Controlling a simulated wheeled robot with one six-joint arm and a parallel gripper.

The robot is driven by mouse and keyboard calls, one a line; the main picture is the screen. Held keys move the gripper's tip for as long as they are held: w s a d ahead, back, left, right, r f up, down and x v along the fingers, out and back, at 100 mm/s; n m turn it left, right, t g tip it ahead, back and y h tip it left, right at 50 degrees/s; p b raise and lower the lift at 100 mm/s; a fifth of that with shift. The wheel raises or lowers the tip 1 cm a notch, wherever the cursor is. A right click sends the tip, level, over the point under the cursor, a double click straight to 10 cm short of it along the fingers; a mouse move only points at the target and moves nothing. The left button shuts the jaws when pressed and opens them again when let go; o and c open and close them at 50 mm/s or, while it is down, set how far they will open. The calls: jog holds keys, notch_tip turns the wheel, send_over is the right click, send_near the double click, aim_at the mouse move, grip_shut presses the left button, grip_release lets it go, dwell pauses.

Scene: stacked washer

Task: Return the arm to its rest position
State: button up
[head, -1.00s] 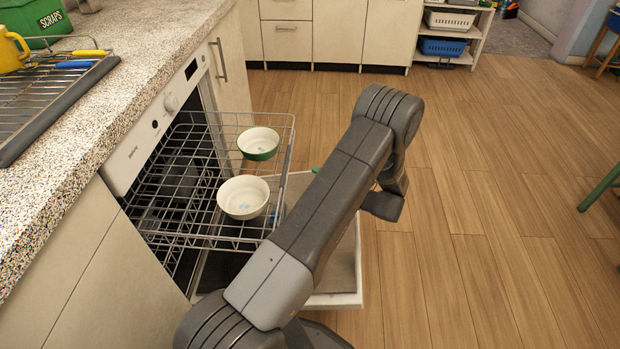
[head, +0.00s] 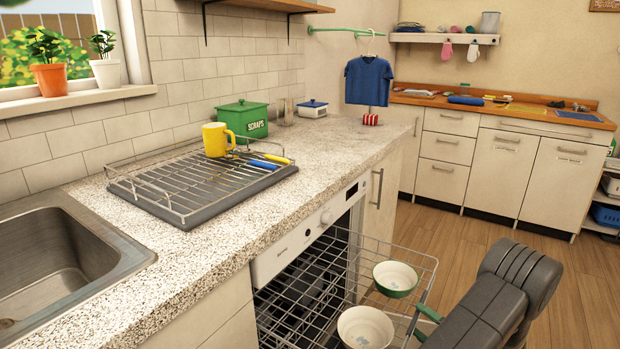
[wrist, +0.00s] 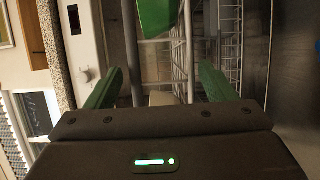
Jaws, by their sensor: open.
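My arm (head: 490,300) shows at the lower right of the head view, beside the pulled-out dishwasher rack (head: 405,258). My gripper shows in the wrist view (wrist: 158,85) with its two green fingers wide apart and nothing held between them. In the head view the gripper is mostly hidden behind the arm; only a bit of green shows by the rack. A green bowl with a white inside (head: 395,278) and a white bowl (head: 365,328) sit in the rack. The wrist view shows a green surface (wrist: 156,15) beyond the fingers, probably the green bowl.
The dishwasher (head: 300,250) stands open under the speckled counter (head: 225,212). On the counter are a dish drainer (head: 150,201), a yellow mug (head: 217,140) and a green scraps box (head: 243,118). A sink (head: 60,265) is at left. Wooden floor (head: 470,250) is clear beyond the rack.

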aim_at(408, 322)
jog(key=shift+x, duration=2.2)
jog(key=shift+s+a, duration=0.1)
